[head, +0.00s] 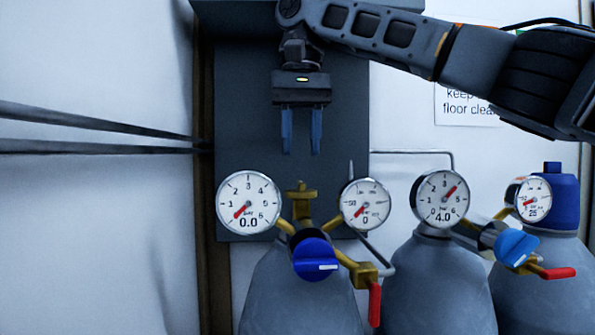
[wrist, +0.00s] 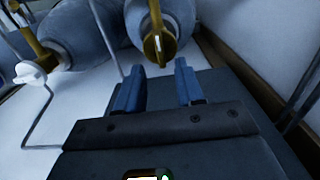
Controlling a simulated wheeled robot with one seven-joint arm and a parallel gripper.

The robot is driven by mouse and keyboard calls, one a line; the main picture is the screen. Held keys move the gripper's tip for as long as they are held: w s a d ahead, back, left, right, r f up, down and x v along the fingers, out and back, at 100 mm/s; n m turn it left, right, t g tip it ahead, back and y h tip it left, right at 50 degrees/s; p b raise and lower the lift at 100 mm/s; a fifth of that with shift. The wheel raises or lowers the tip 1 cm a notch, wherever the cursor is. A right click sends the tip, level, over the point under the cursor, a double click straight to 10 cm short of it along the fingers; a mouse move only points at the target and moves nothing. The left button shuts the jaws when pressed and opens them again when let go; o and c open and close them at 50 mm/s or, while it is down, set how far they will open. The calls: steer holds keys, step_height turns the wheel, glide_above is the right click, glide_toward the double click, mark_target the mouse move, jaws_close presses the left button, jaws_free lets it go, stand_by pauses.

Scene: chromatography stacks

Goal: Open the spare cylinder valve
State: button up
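My gripper (head: 301,148) points down with its two blue fingers apart and nothing between them. It is above the brass valve (head: 301,193) on top of the left grey cylinder (head: 275,305), with a visible gap in the head view. In the wrist view, a brass fitting (wrist: 157,45) shows just beyond the open fingers (wrist: 157,72). The left cylinder's gauges (head: 248,202) (head: 366,204) read 0.0 and 0. Its blue knob (head: 316,260) is at the front, and its red lever (head: 375,303) hangs down. Which cylinder is the spare is not labelled.
A middle cylinder (head: 435,290) has gauges reading 4.0 (head: 441,199) and about 25 (head: 528,199), a blue knob (head: 515,246) and a sideways red lever (head: 558,273). A blue-capped cylinder (head: 558,195) stands far right. A dark panel (head: 240,110) is behind my gripper; thin pipes run along the wall.

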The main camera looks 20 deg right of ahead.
mark_target(301, 181)
steer(key=shift+f, duration=2.7)
jaws_close()
